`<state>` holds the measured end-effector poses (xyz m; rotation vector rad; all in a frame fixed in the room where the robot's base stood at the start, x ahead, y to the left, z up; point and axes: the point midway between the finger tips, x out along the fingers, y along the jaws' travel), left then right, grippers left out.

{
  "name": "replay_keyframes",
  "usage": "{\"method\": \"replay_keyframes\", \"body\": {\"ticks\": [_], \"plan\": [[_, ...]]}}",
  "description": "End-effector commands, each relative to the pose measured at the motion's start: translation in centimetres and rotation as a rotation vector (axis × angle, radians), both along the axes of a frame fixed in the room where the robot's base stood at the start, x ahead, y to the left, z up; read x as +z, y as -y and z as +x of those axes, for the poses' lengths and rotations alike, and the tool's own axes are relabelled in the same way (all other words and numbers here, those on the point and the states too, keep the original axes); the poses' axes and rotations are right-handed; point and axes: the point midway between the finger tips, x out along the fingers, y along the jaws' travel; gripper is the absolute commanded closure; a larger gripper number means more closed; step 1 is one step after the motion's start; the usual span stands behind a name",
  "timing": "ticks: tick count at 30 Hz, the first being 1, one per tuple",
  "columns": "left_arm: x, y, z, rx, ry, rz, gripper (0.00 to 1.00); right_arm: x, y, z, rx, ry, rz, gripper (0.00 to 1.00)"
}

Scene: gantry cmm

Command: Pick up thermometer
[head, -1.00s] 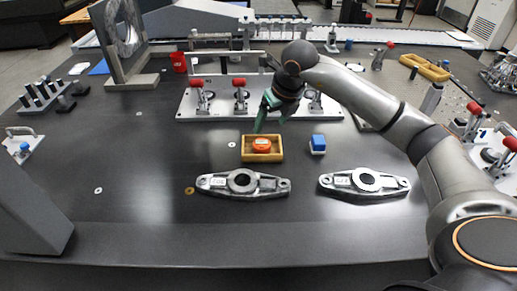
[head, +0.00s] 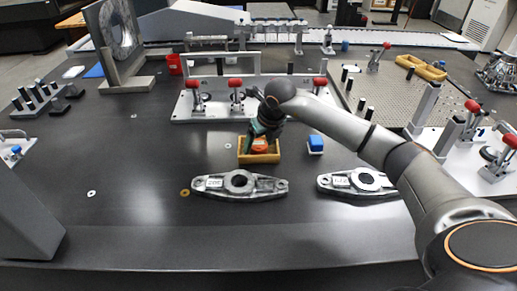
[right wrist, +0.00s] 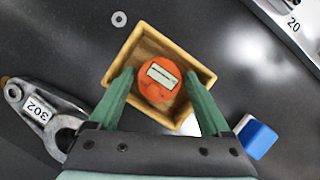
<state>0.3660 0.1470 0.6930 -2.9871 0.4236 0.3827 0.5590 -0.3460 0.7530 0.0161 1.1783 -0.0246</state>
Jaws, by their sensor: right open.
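The thermometer (right wrist: 158,79) is a round orange-red device with a pale display, lying in a small yellow wooden tray (right wrist: 204,73). In the head view the thermometer (head: 260,144) is partly hidden by my gripper, and the tray (head: 259,158) stands behind a metal casting. My right gripper (right wrist: 160,84) is open, its green fingers on either side of the thermometer and over the tray. I cannot tell whether the fingers touch it. In the head view the right gripper (head: 252,140) points down into the tray area. My left gripper is not in view.
Two metal castings (head: 240,185) (head: 360,182) lie in front of the tray. A blue-and-white block (head: 315,144) sits to its right. A clamp fixture plate (head: 290,111) with red-handled clamps stands behind.

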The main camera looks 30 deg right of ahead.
Motion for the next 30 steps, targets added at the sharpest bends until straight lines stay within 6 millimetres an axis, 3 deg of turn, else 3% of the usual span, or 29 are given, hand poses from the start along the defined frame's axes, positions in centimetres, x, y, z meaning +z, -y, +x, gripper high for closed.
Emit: {"method": "replay_keyframes", "body": {"ticks": [3,23,30], "plan": [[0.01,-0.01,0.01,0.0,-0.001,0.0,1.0,0.03,-0.02,-0.01,0.0,0.0,0.0,0.19],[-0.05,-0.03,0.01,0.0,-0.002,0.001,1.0,0.08,-0.01,-0.01,0.0,0.001,0.0,0.93],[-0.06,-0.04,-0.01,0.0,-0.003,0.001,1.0,0.18,-0.01,0.01,0.0,0.002,0.001,0.93]]}}
